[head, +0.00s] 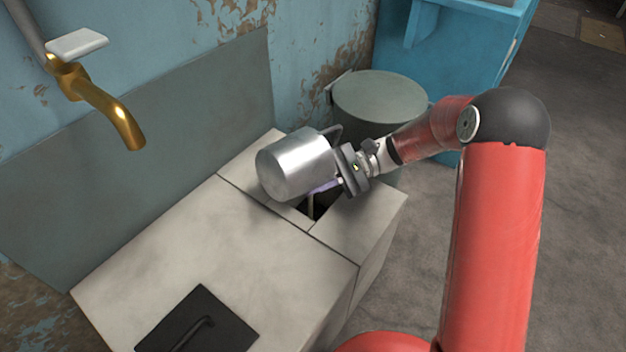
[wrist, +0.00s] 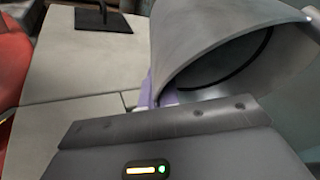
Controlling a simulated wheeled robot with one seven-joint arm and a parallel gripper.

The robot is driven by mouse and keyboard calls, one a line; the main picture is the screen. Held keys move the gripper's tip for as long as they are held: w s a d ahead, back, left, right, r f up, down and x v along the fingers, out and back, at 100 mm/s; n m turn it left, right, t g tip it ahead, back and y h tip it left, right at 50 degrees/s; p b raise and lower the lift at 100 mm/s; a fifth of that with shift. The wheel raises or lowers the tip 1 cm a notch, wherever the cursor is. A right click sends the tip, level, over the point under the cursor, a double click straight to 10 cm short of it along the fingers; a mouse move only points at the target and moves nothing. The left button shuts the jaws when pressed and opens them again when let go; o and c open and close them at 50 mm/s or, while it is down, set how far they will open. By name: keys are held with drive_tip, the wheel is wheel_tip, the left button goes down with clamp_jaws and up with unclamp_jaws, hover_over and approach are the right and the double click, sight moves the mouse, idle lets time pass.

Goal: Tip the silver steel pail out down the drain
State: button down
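The silver steel pail (head: 295,165) is tipped onto its side in the air, its closed bottom facing the lower left in the head view. In the wrist view the pail (wrist: 195,45) fills the upper right, and part of its open mouth and dark inside show. My gripper (head: 330,185) is at the pail's mouth end, and its purplish finger meets the pail's side near the rim. The finger (wrist: 155,95) also shows in the wrist view; the exact grip is partly hidden. The drain, a dark square opening (head: 319,205) in the pale counter, lies just below the pail and gripper, partly covered by them.
The pale counter (head: 215,250) has a black plate with a handle (head: 200,322) at its front. A brass tap (head: 115,115) juts from the wall at left. A round grey-green bin (head: 375,95) and a blue cabinet (head: 460,55) stand behind. The floor at right is clear.

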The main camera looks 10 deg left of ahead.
drive_tip(key=shift+w+d+r+m+g+y+p, duration=0.2)
drive_tip(key=shift+w+g+y+p, duration=0.1)
drive_tip(key=shift+g+y, duration=0.25)
drive_tip(key=shift+w+d+r+m+g+y+p, duration=0.1)
drive_tip(key=shift+w+r+m+g+y+p, duration=0.15)
drive_tip(key=shift+g+y, duration=0.3)
drive_tip(key=shift+s+f, duration=0.1)
drive_tip(key=shift+f, duration=0.05)
